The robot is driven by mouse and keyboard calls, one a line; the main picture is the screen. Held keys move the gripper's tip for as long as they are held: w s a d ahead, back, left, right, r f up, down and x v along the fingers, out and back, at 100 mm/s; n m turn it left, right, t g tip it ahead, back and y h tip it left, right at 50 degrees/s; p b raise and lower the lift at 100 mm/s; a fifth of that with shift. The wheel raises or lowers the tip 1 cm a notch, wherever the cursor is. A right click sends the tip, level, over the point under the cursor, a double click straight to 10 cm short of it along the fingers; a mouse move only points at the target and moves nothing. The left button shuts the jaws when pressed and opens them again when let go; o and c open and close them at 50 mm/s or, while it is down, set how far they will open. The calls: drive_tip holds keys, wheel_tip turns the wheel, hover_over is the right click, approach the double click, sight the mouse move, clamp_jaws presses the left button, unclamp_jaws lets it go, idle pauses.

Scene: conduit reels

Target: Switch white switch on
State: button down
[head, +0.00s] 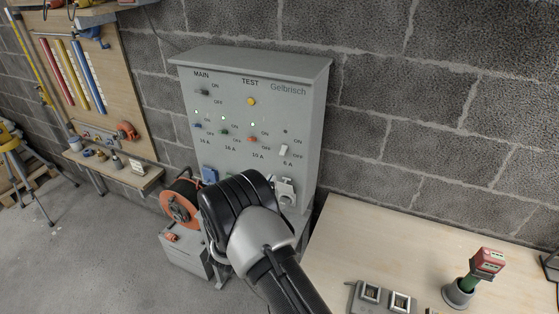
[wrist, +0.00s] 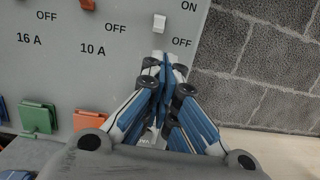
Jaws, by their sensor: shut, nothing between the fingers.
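The white switch (head: 284,150) is the rightmost small lever on the grey panel (head: 320,95), above the 6 A label. Its lever appears to point down toward OFF, and the small lamp above it (head: 285,131) looks dark. In the wrist view the white switch (wrist: 159,22) is at the top, beside the ON and OFF labels. My gripper (wrist: 163,66) is shut and empty, its fingertips just below the white switch in the picture; I cannot tell whether they touch the panel. In the head view my wrist hides the fingers.
Red (head: 252,139), green (head: 223,131) and blue (head: 198,125) switches sit left of the white one, with lit lamps above them. Sockets line the panel's lower part. An orange cable reel (head: 178,207) stands at left. A wooden table (head: 375,240) is at right.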

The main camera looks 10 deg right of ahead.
sight(283, 151)
drive_tip(key=shift+w+a+f+n, duration=0.1)
drive_tip(key=shift+a+f+n, duration=0.2)
drive_tip(key=shift+a, duration=0.05)
drive_tip(key=b+x, duration=0.1)
drive_tip(key=x, duration=0.9)
drive_tip(key=shift+w+a+r, duration=0.1)
drive_tip(key=shift+r, duration=0.15)
drive_tip(key=shift+a+r+y+p, duration=0.1)
drive_tip(key=shift+y+p, duration=0.2)
drive_tip(key=shift+p, duration=0.1)
